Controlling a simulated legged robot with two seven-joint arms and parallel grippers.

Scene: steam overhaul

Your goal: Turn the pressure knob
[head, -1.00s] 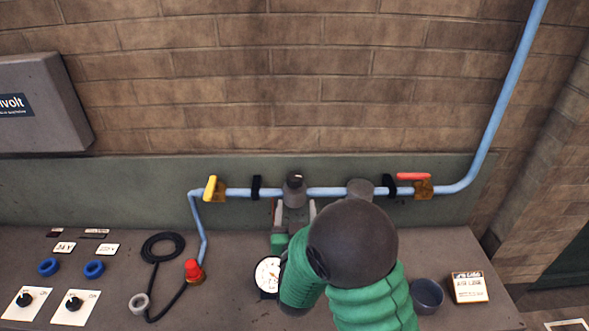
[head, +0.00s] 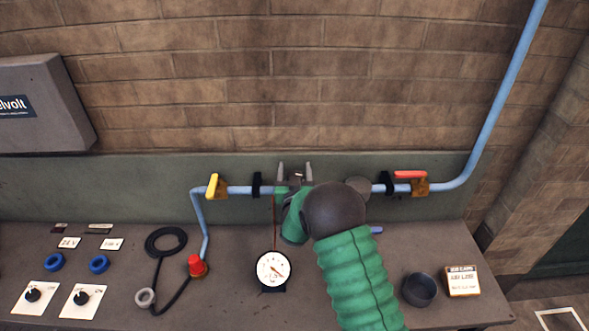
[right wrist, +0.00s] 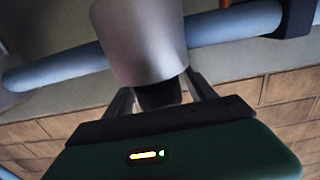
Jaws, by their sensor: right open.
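The pressure knob (head: 296,176) is a small dark cap on the regulator on the blue pipe, mostly hidden behind my right gripper in the head view. In the right wrist view the dark knob (right wrist: 160,96) sticks out of the grey regulator body (right wrist: 140,40). My right gripper (head: 295,168) is open, one finger on each side of the knob. Whether the fingers touch it I cannot tell. The round white pressure gauge (head: 272,268) stands below, its dial facing up. My left gripper is not in view.
The blue pipe (head: 237,190) runs along the back panel, with a yellow-handled valve (head: 212,185) on the left and a red-handled valve (head: 410,175) on the right.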

